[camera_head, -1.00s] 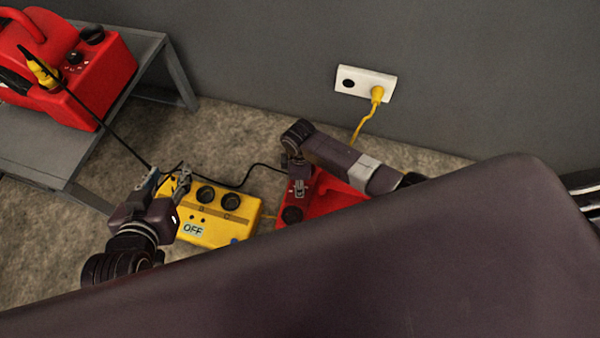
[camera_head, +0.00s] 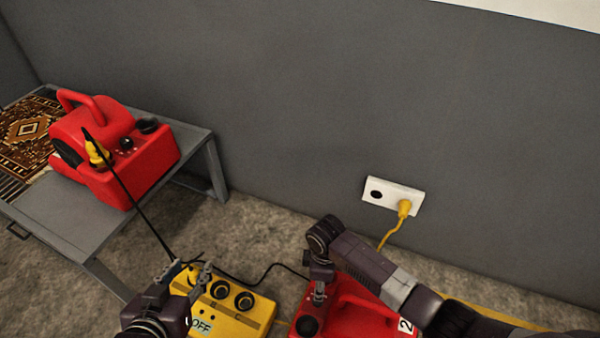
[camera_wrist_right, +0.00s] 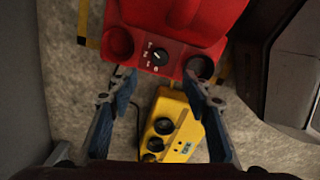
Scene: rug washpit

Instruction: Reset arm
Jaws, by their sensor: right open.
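My left gripper (camera_head: 183,278) is at the yellow power box (camera_head: 243,318) on the floor. Its fingers stand apart on either side of a yellow plug (camera_head: 193,274) at the box's left socket; I see no clear contact. The box has round sockets on top and an "OFF" label. My right gripper (camera_head: 318,292) hangs over the red machine (camera_head: 348,305) on the floor. In the right wrist view this gripper (camera_wrist_right: 159,85) is open and empty, with the red machine's dial (camera_wrist_right: 160,56) ahead and the yellow box (camera_wrist_right: 172,128) beyond its fingers.
A second red machine (camera_head: 120,165) with a yellow plug stands on a grey metal bench (camera_head: 75,225), beside a patterned rug (camera_head: 25,130). A black cable (camera_head: 140,212) runs down to the box. A white wall outlet (camera_head: 380,194) holds a yellow plug (camera_head: 404,207).

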